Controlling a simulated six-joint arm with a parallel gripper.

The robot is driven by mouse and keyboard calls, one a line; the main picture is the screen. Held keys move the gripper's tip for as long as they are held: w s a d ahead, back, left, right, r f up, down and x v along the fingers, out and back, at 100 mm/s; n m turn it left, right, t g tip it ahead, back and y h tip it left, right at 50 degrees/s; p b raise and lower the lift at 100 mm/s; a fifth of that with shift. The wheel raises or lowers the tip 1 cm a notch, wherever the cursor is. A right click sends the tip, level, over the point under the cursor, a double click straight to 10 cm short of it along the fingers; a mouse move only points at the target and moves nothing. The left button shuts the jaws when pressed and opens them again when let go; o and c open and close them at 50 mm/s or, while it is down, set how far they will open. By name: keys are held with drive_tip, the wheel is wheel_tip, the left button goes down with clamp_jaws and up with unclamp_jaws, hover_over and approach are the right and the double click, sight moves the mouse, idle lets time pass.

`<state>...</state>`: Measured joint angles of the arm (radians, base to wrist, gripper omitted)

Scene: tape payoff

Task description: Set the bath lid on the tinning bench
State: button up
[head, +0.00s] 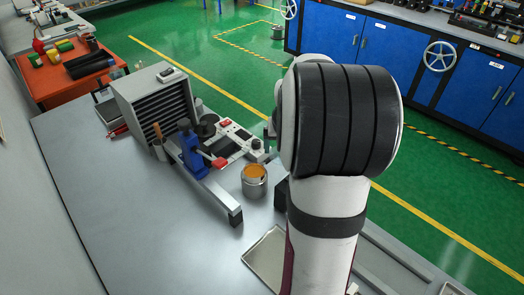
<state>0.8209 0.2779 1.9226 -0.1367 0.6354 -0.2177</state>
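A grey metal bench (150,220) fills the lower left and middle of the head view; I take it to be the tinning bench, though no label shows. A small round metal pot (254,189) with an orange inside stands on it, left of my arm, and its top looks uncovered. I cannot make out a bath lid; it may be hidden behind my arm. My arm, white with dark bands, stands large at the right of centre and covers part of the bench. My gripper is not visible, so its state and anything in it are hidden.
A slatted grey box (155,103), a blue upright fixture (190,150) and a dark-ended metal bar (215,195) stand left of the pot. A shallow metal tray (265,262) lies at the front beside my arm. The bench's left front is clear. Blue cabinets (385,50) stand across the green floor.

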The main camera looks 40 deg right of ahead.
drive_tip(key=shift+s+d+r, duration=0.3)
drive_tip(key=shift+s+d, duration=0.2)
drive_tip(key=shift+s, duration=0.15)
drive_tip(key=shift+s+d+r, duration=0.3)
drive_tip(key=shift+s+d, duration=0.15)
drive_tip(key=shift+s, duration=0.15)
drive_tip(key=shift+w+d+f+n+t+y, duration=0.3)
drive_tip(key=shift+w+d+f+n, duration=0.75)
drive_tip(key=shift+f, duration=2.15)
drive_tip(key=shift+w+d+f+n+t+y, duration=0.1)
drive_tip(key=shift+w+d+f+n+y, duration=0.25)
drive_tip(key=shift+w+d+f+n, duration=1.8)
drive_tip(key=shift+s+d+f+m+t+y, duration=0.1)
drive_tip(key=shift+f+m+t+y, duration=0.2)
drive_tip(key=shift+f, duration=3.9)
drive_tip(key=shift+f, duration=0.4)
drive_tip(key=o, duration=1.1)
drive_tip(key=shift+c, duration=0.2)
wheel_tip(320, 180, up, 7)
